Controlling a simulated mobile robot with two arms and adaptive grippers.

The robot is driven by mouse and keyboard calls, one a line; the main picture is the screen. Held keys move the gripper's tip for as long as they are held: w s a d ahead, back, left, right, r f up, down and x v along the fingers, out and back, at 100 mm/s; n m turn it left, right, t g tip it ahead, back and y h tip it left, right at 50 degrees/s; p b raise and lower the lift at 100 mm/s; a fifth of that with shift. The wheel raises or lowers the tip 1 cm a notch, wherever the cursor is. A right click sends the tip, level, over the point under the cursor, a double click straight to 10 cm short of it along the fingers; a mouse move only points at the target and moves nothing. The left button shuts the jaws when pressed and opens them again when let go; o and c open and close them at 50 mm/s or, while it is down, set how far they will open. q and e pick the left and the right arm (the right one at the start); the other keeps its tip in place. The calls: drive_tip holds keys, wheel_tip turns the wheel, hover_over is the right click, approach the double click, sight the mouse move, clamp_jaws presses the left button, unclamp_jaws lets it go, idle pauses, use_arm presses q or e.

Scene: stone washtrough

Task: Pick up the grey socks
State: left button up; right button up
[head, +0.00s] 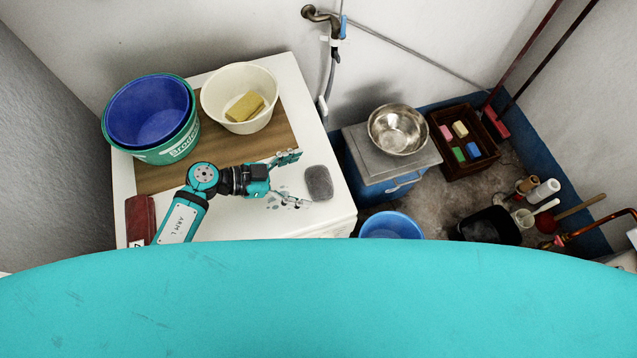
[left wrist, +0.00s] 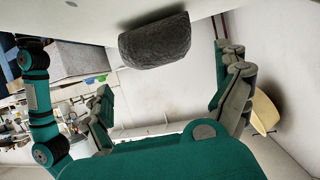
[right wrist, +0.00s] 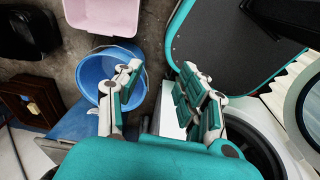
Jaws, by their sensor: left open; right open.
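The grey socks appear as one dark grey rounded bundle (head: 318,183) near the right edge of the white top (head: 330,215). In the left wrist view the rough grey bundle (left wrist: 155,42) lies at the upper middle, ahead of and between the fingers. My left gripper (head: 291,179) is open and empty just left of the bundle, its fingers spread and pointing at it; no contact shows. My right gripper (right wrist: 161,70) is open and empty, away from the socks; it is not visible in the head view.
On the white top are a brown board (head: 195,170), a blue tub (head: 150,110) in a green bucket, a cream bowl (head: 235,80) with a yellow sponge, and a dark red item (head: 140,220). A metal bowl (head: 398,135) and blue bucket (head: 391,225) stand to the right.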

sight(315, 178)
use_arm(q)
drive_tip(key=shift+d+f+b, duration=0.25)
drive_tip(key=shift+d+b, duration=0.05)
drive_tip(key=shift+b, duration=0.05)
drive_tip(key=b+x, duration=0.4)
drive_tip(key=shift+w+f, duration=0.15)
drive_tip(key=shift+w, duration=0.05)
drive_tip(key=shift+d, duration=0.25)
use_arm(e)
drive_tip(key=f, duration=0.3)
drive_tip(key=s+a+f, duration=0.1)
drive_tip(key=shift+f, duration=0.4)
use_arm(q)
drive_tip(key=shift+c, duration=0.4)
use_arm(e)
drive_tip(key=shift+d, duration=0.1)
use_arm(q)
drive_tip(key=c, duration=1)
use_arm(e)
drive_tip(key=shift+w+d, duration=0.15)
drive_tip(key=shift+d, duration=0.1)
use_arm(q)
drive_tip(key=shift+o, duration=0.2)
